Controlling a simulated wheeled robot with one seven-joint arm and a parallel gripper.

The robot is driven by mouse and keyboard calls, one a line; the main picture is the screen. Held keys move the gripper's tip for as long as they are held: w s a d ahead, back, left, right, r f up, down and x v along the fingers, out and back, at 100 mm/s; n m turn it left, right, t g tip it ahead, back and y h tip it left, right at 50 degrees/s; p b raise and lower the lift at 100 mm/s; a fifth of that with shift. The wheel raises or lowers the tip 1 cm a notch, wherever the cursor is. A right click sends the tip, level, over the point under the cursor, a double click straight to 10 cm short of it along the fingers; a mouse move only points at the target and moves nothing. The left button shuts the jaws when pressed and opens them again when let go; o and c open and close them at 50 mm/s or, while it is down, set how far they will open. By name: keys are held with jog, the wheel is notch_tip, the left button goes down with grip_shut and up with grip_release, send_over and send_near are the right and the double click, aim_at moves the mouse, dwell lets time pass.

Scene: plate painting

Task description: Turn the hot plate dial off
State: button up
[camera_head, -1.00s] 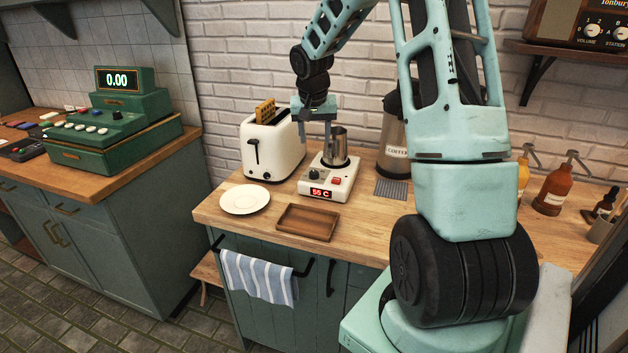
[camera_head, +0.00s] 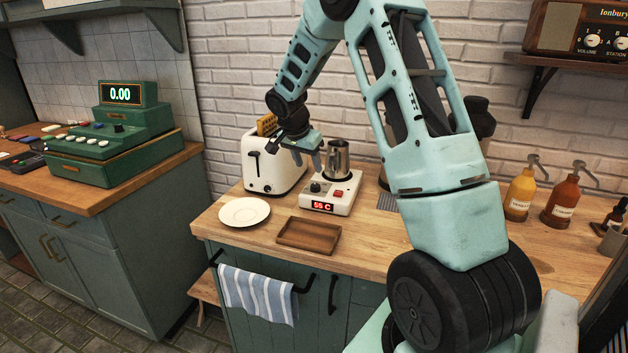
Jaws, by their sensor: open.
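The white hot plate (camera_head: 343,205) stands on the wooden counter, with a red display (camera_head: 322,207) reading 55 C and a red switch (camera_head: 339,193) on its front. Its dark dial (camera_head: 316,187) sits left of the red switch. A metal pitcher (camera_head: 338,158) stands on the burner at its back. My gripper (camera_head: 307,168) is open, fingers pointing down, above and just behind the dial. The fingers look apart from the dial, though the small view leaves the exact gap unclear.
A white toaster (camera_head: 262,172) with toast stands close on the left. A white plate (camera_head: 244,212) and a wooden tray (camera_head: 308,235) lie in front. Syrup bottles (camera_head: 563,200) stand at the right. My arm hides part of the counter's right side.

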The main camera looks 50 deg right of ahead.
aim_at(315, 185)
jog(key=p+x, duration=0.1)
jog(key=x, duration=0.7)
jog(key=shift+d+f, duration=0.1)
jog(key=shift+f, duration=0.15)
jog(key=c, duration=1)
